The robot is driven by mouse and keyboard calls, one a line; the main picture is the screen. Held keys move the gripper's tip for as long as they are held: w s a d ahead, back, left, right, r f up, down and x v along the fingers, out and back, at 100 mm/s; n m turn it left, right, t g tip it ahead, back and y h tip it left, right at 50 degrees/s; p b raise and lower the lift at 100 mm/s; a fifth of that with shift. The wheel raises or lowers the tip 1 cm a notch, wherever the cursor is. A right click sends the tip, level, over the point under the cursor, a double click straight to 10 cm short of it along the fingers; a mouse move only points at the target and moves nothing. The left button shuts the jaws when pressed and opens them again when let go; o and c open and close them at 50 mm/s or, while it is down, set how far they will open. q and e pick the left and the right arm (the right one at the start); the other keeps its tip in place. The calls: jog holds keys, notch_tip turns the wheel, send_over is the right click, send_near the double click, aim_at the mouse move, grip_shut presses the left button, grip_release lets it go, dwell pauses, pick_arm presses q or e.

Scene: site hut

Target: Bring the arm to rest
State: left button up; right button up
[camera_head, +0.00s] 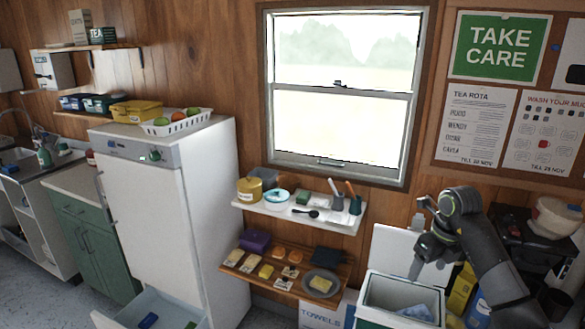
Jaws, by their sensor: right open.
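My right arm comes in from the lower right and bends over at its dark grey elbow. My right gripper (418,256) is open and empty, in front of a white open lid. It is above and behind the near rim of an open white cool box (400,293). My left gripper is not in view.
A shelf (325,221) with pots and a spoon hangs under the window. A lower wooden shelf (312,290) holds food packets and a plate. A white fridge (160,215) stands left, its lower drawer (160,308) open. A dark rack with a bowl (555,217) is right of my arm.

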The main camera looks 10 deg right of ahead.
jog(key=w+a+f+n+t+y, duration=0.15)
jog(key=a+t+y, duration=0.45)
jog(key=a, duration=0.8)
jog(key=s+a+r+m+t+y, duration=0.2)
jog(key=a+r+m+t+y, duration=0.1)
jog(key=a+r+y, duration=0.15)
jog(key=s+d+r+m+t+h, duration=0.25)
jog(key=d+m+t+h, duration=0.3)
jog(key=m, duration=0.55)
jog(key=s+d+r+m+t+h, duration=0.1)
jog(key=s+d+m+t+h, duration=0.4)
jog(key=m, duration=0.7)
jog(key=s+d+f+m+g+h, duration=0.5)
jog(key=f+m+h, duration=0.2)
jog(key=f+m, duration=0.15)
jog(key=s+a+f+m+g+y, duration=0.2)
jog(key=s+a+f+m+g, duration=0.15)
jog(key=s+f+g, duration=0.55)
jog(key=s+a+f+m+g+y, duration=0.3)
jog(key=s+a+f, duration=0.15)
jog(key=s, duration=0.95)
notch_tip(320, 180, down, 28)
jog(key=d+g+b, duration=0.1)
jog(key=d+g, duration=0.1)
jog(key=s+a+f+b, duration=0.1)
jog(key=s+f, duration=1.4)
jog(key=f, duration=0.1)
jog(key=shift+g, duration=0.45)
